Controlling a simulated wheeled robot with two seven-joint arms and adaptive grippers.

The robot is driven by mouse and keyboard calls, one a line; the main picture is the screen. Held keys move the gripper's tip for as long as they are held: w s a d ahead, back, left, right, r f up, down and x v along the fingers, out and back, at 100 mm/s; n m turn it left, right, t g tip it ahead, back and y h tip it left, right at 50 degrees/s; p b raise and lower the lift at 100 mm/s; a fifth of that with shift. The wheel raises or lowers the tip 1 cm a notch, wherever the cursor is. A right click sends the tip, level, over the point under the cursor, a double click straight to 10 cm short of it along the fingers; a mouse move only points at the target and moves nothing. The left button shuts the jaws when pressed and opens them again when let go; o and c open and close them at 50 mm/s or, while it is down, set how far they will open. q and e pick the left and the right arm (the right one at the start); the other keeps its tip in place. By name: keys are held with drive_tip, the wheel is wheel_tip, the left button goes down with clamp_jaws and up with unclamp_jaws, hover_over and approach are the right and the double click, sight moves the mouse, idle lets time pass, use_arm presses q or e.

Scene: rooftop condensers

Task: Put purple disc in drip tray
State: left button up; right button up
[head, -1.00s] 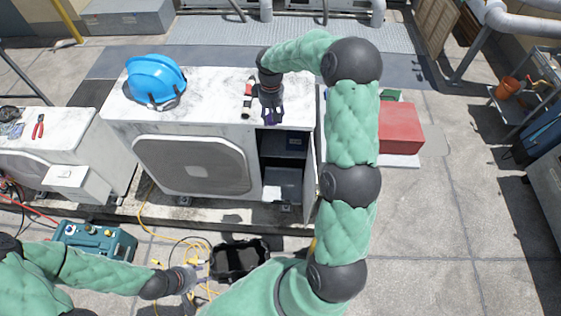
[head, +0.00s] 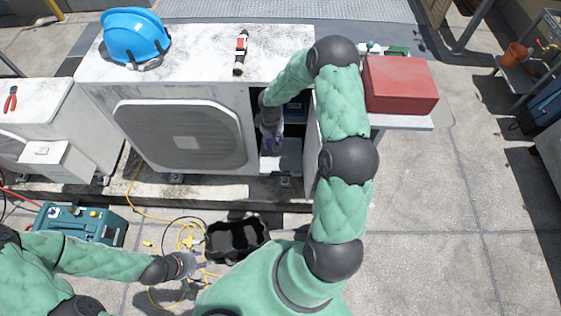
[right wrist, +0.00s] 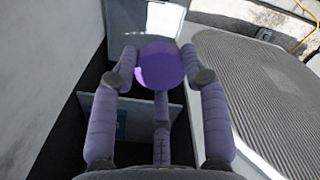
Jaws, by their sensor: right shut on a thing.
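The purple disc (right wrist: 160,66) is held between the fingertips of my right gripper (right wrist: 160,72). In the head view my right gripper (head: 271,143) reaches down into the open compartment at the right end of the big condenser. There the disc is too small and covered to make out clearly. A pale, flat surface (head: 286,155) low in that compartment lies close to the gripper; I cannot tell for certain whether it is the drip tray. My left gripper (head: 194,266) is empty, with its fingers apart, beside the black open bin.
The white condenser (head: 215,70) carries a blue hard hat (head: 134,38) and a red-and-black tool (head: 241,52). A red box (head: 400,84) stands to the right. The black bin (head: 236,240) and yellow cables lie in front.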

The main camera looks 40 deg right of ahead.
drive_tip(key=s+a+f+b, duration=0.3)
drive_tip(key=f+b, duration=0.1)
drive_tip(key=f, duration=0.4)
drive_tip(key=s+a+f+b, duration=0.3)
drive_tip(key=a+f, duration=0.1)
drive_tip(key=f, duration=0.4)
drive_tip(key=b, duration=0.3)
hover_over(269, 167)
drive_tip(key=f, duration=0.9)
drive_tip(key=shift+s+a+f, duration=0.15)
drive_tip(key=shift+a+f, duration=0.05)
drive_tip(key=shift+w+d+f, duration=0.15)
drive_tip(key=shift+w+f, duration=0.05)
drive_tip(key=shift+f, duration=0.25)
drive_tip(key=shift+f+b, duration=0.65)
drive_tip(key=shift+f, duration=0.7)
